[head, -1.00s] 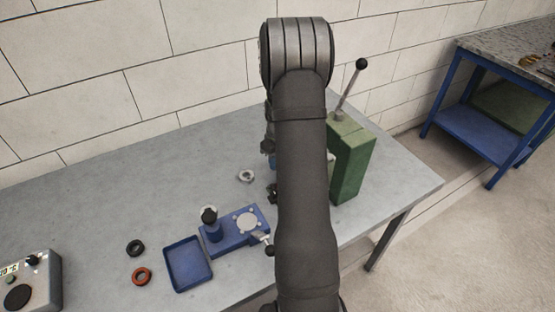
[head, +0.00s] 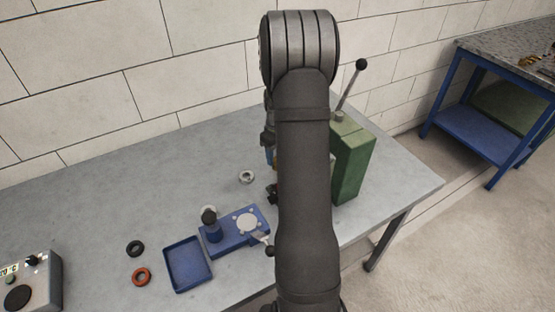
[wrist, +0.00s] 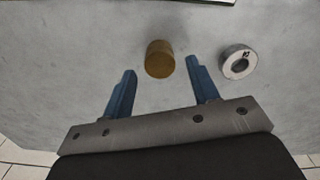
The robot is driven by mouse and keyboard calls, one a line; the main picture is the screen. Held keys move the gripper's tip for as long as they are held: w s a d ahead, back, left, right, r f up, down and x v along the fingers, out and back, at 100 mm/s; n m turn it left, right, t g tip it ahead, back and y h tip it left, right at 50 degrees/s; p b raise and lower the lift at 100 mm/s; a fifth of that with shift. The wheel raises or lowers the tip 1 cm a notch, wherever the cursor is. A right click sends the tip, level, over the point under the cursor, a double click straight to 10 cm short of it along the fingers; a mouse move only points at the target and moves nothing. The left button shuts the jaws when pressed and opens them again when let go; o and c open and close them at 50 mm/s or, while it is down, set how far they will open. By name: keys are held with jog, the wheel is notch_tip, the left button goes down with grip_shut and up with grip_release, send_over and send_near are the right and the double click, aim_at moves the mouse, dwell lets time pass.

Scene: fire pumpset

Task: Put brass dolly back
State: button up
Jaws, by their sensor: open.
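The brass dolly (wrist: 160,59) is a short brown-gold cylinder standing on the grey bench in the wrist view. It sits ahead of and between the two blue fingertips, with a gap on both sides. My gripper (wrist: 163,68) is open and empty. In the head view my arm hides the dolly and most of the gripper; only a bit of blue finger shows beside the arm. I cannot tell from these views how high the fingertips are above the bench.
A steel ring (wrist: 238,62) lies close to the right finger; it also shows in the head view (head: 246,177). A green press (head: 354,160) stands behind my arm at right. A blue fixture (head: 238,231), an empty blue tray (head: 188,264) and black and orange rings (head: 141,277) lie nearer, at left.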

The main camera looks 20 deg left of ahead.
notch_tip(320, 180, up, 9)
jog(key=shift+f, duration=0.15)
jog(key=shift+f, duration=0.1)
jog(key=shift+f, duration=4.25)
jog(key=shift+f, duration=0.15)
